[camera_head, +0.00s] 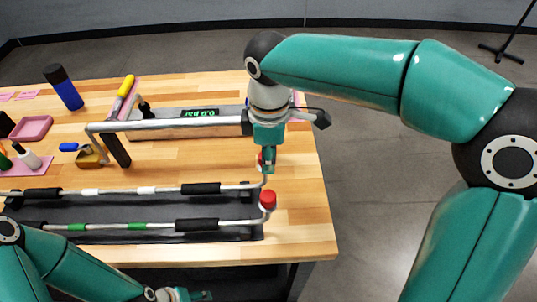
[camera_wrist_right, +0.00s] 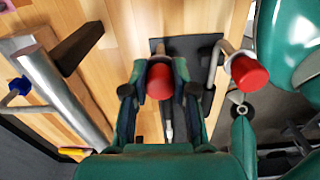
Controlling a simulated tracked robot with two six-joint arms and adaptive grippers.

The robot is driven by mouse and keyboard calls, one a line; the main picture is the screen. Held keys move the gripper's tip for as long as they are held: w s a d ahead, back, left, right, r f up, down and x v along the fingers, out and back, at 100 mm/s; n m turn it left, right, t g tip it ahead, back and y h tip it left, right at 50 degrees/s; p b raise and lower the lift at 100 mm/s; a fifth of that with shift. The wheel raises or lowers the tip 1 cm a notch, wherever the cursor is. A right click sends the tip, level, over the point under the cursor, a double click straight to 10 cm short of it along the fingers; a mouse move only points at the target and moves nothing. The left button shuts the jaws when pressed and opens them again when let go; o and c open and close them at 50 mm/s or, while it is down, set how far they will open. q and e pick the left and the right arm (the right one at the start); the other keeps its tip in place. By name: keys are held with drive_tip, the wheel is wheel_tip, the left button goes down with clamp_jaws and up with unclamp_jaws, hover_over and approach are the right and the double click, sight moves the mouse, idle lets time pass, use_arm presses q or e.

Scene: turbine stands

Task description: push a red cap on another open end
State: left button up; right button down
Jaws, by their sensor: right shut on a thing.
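My right gripper (camera_head: 267,168) points down at the right end of the white-marked tube (camera_head: 120,191) and is shut on a red cap (camera_wrist_right: 160,80). This tube's bent end rises just below the gripper; I cannot tell whether the cap sits on it, as the fingers hide the joint. A second red cap (camera_head: 267,198) sits on the upturned end of the green-marked tube (camera_head: 150,226); it also shows in the right wrist view (camera_wrist_right: 249,75), right of the fingers. My left gripper (camera_head: 185,295) shows partly at the bottom edge; its jaw state is unclear.
Both tubes lie on a dark stand (camera_head: 110,208). A thick grey pipe (camera_head: 180,125) lies behind, beside a device with a green display (camera_head: 200,113). A blue-black bottle (camera_head: 63,88), pink tray (camera_head: 31,128) and small bottles are at the left. The wooden table (camera_head: 300,225) is bare at its right edge.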

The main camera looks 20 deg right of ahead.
drive_tip(key=shift+s+f, duration=0.2)
drive_tip(key=shift+f, duration=0.25)
drive_tip(key=c, duration=0.8)
unclamp_jaws()
drive_tip(key=shift+w, duration=0.15)
drive_tip(key=shift+c, duration=0.2)
drive_tip(key=shift+r, duration=0.1)
drive_tip(key=shift+o, duration=0.2)
drive_tip(key=shift+o, duration=0.5)
drive_tip(key=shift+r, duration=0.1)
drive_tip(key=shift+r, duration=0.15)
wheel_tip(320, 180, up, 7)
drive_tip(key=p, duration=0.6)
drive_tip(key=shift+p, duration=0.35)
